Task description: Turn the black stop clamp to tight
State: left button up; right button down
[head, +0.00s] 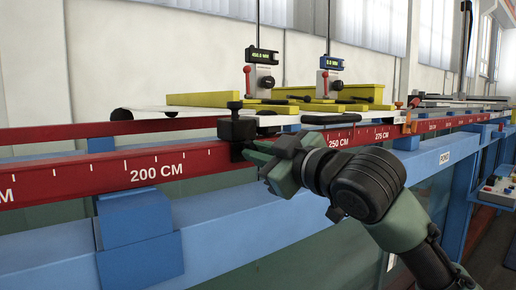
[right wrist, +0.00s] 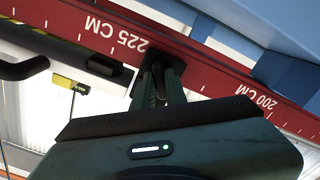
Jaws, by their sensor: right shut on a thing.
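The black stop clamp (head: 236,128) sits on the red graduated rail (head: 105,176), between the 200 CM and 250 CM marks. It has a small knob on top and a dark part low on its front face. My right gripper (head: 252,154) reaches it from the right and is shut on that front part. In the right wrist view, the fingers (right wrist: 160,86) close on the black clamp (right wrist: 166,58) beside the 225 CM mark. The fingers hide much of the gripped part, so how far it is turned cannot be told. My left gripper is not in view.
A blue beam (head: 50,248) with a blue block (head: 140,236) runs below the rail. A white carriage with yellow parts (head: 205,99) and two gauge posts stands behind the clamp. An orange pointer (head: 408,122) is farther right. A control box (head: 497,190) hangs at the far right.

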jog(key=shift+m+p, duration=1.65)
jog(key=shift+m, duration=2.55)
jog(key=c, duration=1.4)
grip_release()
jog(key=shift+c, duration=0.2)
jog(key=b+v, duration=0.2)
jog(key=v, duration=0.5)
jog(key=shift+s+d, duration=0.2)
jog(key=shift+s, duration=0.15)
jog(key=shift+f, duration=0.1)
